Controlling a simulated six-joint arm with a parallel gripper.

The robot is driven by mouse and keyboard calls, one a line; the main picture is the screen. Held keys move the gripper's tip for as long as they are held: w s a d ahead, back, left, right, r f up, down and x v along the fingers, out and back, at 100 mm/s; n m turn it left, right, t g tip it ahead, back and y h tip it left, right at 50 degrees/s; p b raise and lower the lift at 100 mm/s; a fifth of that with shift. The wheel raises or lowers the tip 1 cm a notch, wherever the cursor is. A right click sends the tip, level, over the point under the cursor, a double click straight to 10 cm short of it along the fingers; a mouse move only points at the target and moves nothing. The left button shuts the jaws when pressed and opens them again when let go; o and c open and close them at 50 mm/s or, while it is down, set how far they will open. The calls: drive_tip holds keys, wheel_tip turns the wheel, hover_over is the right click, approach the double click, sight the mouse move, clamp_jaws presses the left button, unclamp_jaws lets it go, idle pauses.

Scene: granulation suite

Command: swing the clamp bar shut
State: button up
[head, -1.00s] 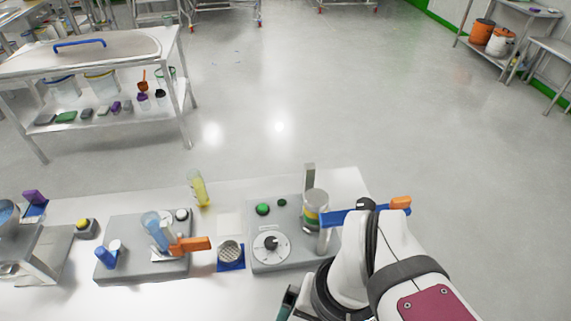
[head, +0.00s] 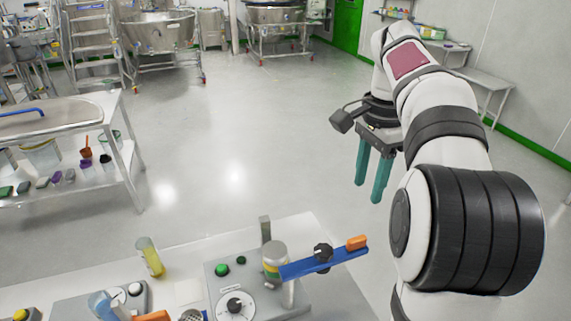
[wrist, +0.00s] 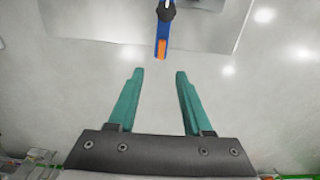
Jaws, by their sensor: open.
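The clamp bar (head: 312,264) is a blue bar with a black knob (head: 323,252) and an orange end (head: 356,242). It sticks out to the right from the grey station, past the station's edge, beside a small banded jar (head: 274,258). In the wrist view the bar (wrist: 162,32) shows at the top centre, its orange end pointing toward my fingers. My gripper (head: 368,194) has teal fingers hanging down, beyond the bar in the head view. In the wrist view my gripper (wrist: 159,74) is open and empty, apart from the bar.
The grey station (head: 222,272) carries a dial, green buttons and an upright post (head: 265,228). A yellow vial (head: 150,256) stands to its left on the bench. A steel cart (head: 75,112) stands far left. Open floor lies beyond the bench.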

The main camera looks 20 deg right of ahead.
sight(358, 239)
drive_tip(key=f, duration=1.5)
drive_tip(key=shift+w+d+f, duration=0.15)
drive_tip(key=shift+d+f, duration=0.2)
drive_tip(key=shift+c, duration=0.2)
clamp_jaws()
idle(0.3)
